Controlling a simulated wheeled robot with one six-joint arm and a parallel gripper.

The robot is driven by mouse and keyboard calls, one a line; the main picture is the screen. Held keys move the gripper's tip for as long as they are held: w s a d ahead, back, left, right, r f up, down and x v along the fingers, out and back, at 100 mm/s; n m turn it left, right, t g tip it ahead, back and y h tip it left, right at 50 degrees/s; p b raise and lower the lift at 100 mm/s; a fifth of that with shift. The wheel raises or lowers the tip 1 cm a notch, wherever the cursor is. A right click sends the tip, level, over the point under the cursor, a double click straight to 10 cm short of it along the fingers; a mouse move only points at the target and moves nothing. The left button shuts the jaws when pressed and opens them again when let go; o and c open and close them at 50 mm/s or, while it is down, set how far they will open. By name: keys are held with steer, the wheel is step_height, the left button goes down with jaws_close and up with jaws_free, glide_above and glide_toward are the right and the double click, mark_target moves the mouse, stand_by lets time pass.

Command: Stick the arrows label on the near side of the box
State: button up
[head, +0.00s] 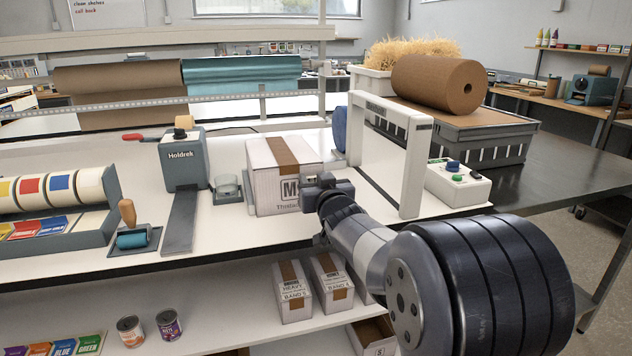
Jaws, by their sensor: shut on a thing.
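The box (263,178) is white with a brown tape strip over its top and dark print on its near side. It stands upright on the white bench, left of the grey-white frame. My gripper (318,184) is in front of the box's near right part and covers some of the print. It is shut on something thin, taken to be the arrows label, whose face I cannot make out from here. I cannot tell whether the gripper or the label touches the box.
A tape dispenser (184,158) and a small glass dish (228,188) stand left of the box. The frame (412,165) and a control box (457,184) stand to the right. A blue roller (133,239) and label rolls (45,190) are at left. The bench front between is clear.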

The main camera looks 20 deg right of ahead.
steer(key=shift+w, duration=0.15)
steer(key=o, duration=1)
steer(key=shift+s, duration=2.25)
